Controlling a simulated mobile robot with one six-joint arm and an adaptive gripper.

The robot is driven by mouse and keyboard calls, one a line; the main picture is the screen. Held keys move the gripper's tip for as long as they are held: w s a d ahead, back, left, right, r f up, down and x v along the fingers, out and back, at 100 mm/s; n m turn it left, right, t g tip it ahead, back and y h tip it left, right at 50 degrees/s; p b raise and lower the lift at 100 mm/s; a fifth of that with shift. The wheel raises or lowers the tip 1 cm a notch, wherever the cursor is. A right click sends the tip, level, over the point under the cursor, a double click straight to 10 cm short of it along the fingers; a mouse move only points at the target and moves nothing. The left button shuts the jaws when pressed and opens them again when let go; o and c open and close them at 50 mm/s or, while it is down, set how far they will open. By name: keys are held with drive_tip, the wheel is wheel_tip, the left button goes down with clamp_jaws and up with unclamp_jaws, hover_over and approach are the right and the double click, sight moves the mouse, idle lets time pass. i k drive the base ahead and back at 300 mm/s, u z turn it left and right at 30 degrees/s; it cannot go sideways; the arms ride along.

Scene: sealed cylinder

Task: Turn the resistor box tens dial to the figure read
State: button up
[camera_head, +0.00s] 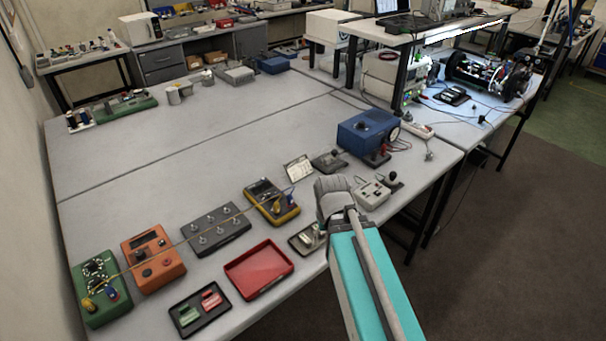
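The meter's figure is unreadable from here. My teal and grey arm reaches in from the bottom right, well to the right of the green box. My gripper's fingers do not show.
An orange box (153,262), a dark grey box with knobs (215,230), a red tray (258,269) and a black tray (200,309) line the front. A blue instrument (368,134) stands at the right. The bench's middle is clear.

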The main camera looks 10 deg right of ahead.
sight(91, 265)
drive_tip(key=u, duration=1.3)
